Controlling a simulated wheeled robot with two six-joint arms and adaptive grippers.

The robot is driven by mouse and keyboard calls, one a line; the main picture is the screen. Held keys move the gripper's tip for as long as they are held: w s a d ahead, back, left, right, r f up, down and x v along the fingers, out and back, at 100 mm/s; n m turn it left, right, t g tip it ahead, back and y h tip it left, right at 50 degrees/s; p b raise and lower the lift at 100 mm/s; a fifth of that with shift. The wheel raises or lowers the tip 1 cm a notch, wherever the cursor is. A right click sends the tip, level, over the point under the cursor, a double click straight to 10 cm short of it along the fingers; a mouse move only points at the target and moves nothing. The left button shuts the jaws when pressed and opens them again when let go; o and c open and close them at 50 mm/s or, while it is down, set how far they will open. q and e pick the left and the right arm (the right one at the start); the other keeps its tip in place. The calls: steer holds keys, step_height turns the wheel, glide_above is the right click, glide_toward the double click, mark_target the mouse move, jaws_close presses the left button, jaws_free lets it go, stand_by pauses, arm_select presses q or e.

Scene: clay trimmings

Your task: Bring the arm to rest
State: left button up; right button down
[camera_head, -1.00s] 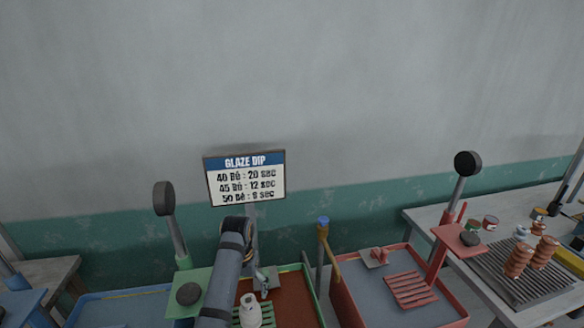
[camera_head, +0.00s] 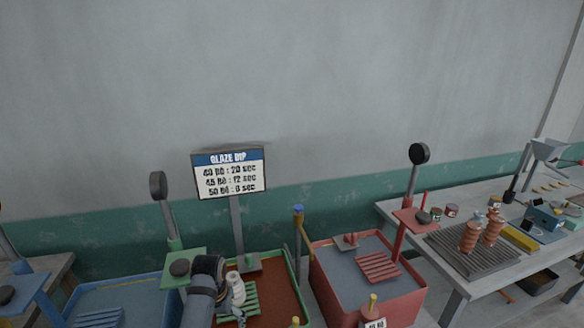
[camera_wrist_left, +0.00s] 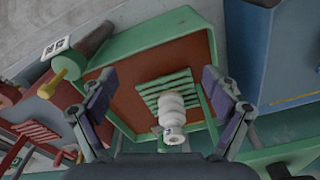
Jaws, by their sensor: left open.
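My left gripper (camera_wrist_left: 158,78) is open and empty in the left wrist view, its two dark fingers spread wide. A white ribbed piece (camera_wrist_left: 172,106) stands between the fingers in that picture, apart from both. It stands on the green slatted rack (camera_wrist_left: 152,92) in the green-rimmed tank (camera_wrist_left: 150,38) with a red-brown inside. In the head view my left arm comes up from the bottom edge, beside the white piece (camera_head: 237,288). The fingers there are too small and covered to make out. My right gripper is in neither view.
A glaze dip sign (camera_head: 229,173) stands behind the green tank. A blue tank (camera_head: 135,290) is to its left and a red tank (camera_head: 395,300) to its right. Farther right, a table holds reddish ribbed pieces (camera_head: 470,237) on a grey rack. Poles with round dark heads rise near the tanks.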

arm_select(q)
steer(key=s+a+t, duration=0.2)
steer(key=s+a, duration=0.1)
steer(key=s, duration=0.8)
steer(key=s+a+t, duration=0.1)
steer(key=s+a, duration=0.1)
steer(key=s, duration=0.9)
step_height(320, 180, down, 30)
steer(key=a+g+b, duration=0.1)
steer(key=a+b, duration=0.2)
steer(key=b, duration=0.4)
steer(key=s+f+b, duration=0.3)
steer(key=s+f, duration=0.7)
steer(key=f, duration=0.2)
steer(key=s+a+f+g+b, duration=0.1)
steer(key=s+f+b, duration=0.2)
steer(key=s+f, duration=0.7)
step_height(320, 180, down, 4)
steer(key=shift+s+r+y, duration=0.15)
steer(key=shift+r+y, duration=0.1)
steer(key=shift+y, duration=0.05)
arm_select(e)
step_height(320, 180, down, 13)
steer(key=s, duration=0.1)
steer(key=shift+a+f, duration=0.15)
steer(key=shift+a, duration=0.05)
